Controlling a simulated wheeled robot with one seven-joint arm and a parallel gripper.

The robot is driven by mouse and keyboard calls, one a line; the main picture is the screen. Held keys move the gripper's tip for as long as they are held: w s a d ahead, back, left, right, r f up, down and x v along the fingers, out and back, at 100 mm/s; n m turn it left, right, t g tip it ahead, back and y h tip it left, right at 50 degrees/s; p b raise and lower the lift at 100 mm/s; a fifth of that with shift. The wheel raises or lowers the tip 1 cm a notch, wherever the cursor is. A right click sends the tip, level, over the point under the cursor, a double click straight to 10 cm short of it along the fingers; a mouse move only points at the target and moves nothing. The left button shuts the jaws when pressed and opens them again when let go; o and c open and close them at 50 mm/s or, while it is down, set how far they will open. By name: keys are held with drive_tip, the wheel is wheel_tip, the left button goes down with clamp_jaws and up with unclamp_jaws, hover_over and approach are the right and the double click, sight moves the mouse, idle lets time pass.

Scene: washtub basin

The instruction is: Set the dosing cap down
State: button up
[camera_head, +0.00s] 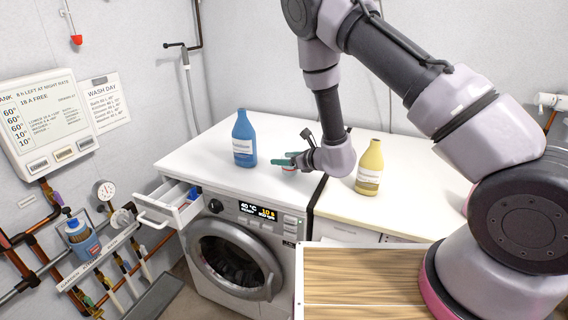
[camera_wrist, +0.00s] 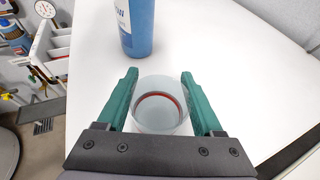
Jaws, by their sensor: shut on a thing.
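The dosing cap (camera_wrist: 161,92) is a clear, see-through cup with a red ring inside it. It sits between the two green fingers of my gripper (camera_wrist: 160,88) in the wrist view, and the fingers are shut on it. In the head view my gripper (camera_head: 291,160) is low over the white top of the washing machine (camera_head: 215,170), right of the blue bottle. There the cap is mostly hidden by the fingers. I cannot tell whether the cap touches the white top.
A blue bottle (camera_head: 244,139) stands left of my gripper, and a yellow bottle (camera_head: 370,168) stands to its right beyond a dark gap. The detergent drawer (camera_head: 172,208) is pulled out at the machine's front left. The white top around the cap is clear.

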drive_tip(key=shift+f, duration=0.9)
drive_tip(key=o, duration=1.3)
